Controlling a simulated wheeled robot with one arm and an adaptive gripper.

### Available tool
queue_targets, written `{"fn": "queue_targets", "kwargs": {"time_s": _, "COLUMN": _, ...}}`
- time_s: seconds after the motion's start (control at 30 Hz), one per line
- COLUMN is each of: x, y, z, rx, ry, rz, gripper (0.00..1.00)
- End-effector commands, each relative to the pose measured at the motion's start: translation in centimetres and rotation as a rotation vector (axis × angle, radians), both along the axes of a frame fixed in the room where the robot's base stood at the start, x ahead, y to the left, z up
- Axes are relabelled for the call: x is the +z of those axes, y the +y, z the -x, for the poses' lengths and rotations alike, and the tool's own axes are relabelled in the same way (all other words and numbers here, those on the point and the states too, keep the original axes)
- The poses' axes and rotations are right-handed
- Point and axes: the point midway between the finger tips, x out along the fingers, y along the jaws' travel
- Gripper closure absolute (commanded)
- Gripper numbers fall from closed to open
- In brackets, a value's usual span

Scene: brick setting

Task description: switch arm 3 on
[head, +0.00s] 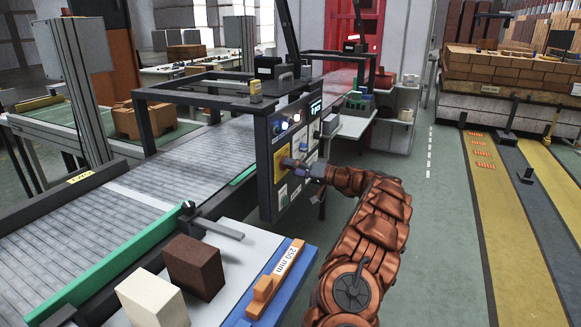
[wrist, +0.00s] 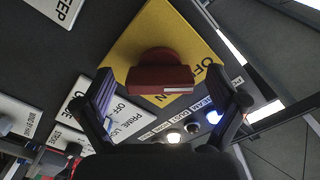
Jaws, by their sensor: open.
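A dark control panel (head: 264,165) stands upright beside the conveyor in the head view. A yellow plate (wrist: 128,42) on it carries a red rotary handle (wrist: 158,78); its lettering, partly hidden by the handle, reads OFF and ON. My gripper (wrist: 160,84) is open, with one finger on each side of the red handle in the wrist view. I cannot tell whether the fingers touch it. In the head view my gripper (head: 303,168) is at the panel's face. No label reading arm 3 is legible.
A white plate (wrist: 80,96) with lettering sits beside the yellow one. Lit white (wrist: 173,137) and blue (wrist: 213,117) lamps are close to my right finger. A conveyor (head: 150,165) runs behind the panel; a blue-edged table (head: 238,262) with blocks is in front.

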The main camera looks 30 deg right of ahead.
Motion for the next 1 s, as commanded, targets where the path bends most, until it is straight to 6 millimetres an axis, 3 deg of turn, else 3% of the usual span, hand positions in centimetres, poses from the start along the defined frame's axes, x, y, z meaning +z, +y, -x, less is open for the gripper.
{"fn": "queue_targets", "kwargs": {"time_s": 0.4, "x": -0.04, "y": 0.28, "z": -0.68, "rx": -0.002, "ry": 0.000, "rz": -0.001, "gripper": 0.04}}
{"fn": "queue_targets", "kwargs": {"time_s": 1.0, "x": -0.04, "y": 0.30, "z": -0.68, "rx": -0.002, "ry": 0.000, "rz": -0.001, "gripper": 0.64}}
